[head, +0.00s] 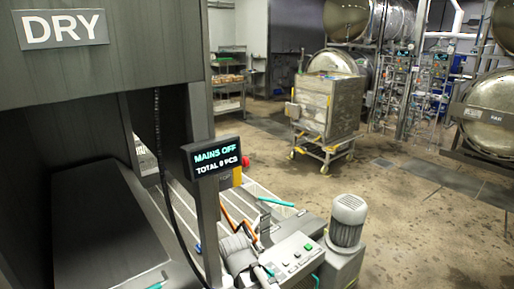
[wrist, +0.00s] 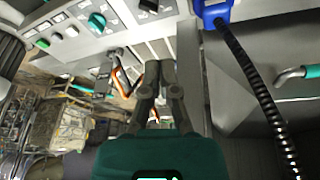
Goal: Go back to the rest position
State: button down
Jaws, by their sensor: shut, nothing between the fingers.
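My gripper (wrist: 160,68) shows in the wrist view with its two dark grey fingers pointing up the picture. The fingers are together and hold nothing. Its teal body fills the bottom middle of that view. The fingertips lie in front of a pale machine surface, next to an orange cable (wrist: 122,76); I cannot tell whether they touch anything. In the head view I cannot clearly make out the gripper among the machine parts at the bottom.
The wrist view shows a control panel (wrist: 75,28), a blue fitting (wrist: 212,10) and a black coiled cable (wrist: 262,92). In the head view, a MAINS OFF display (head: 215,160), a motor (head: 348,218) and a wheeled cart (head: 327,105) stand around. The right floor is clear.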

jog(key=s+d+f+m+g, duration=0.1)
jog(key=s+d+m+g, duration=0.1)
jog(key=d, duration=1)
jog(key=s+d+f+m+g+b, duration=0.1)
jog(key=s+d, duration=0.3)
jog(key=d, duration=0.8)
jog(key=shift+s+f+m+g+h, duration=0.3)
jog(key=shift+m+g, duration=0.1)
jog(key=shift+m, duration=0.2)
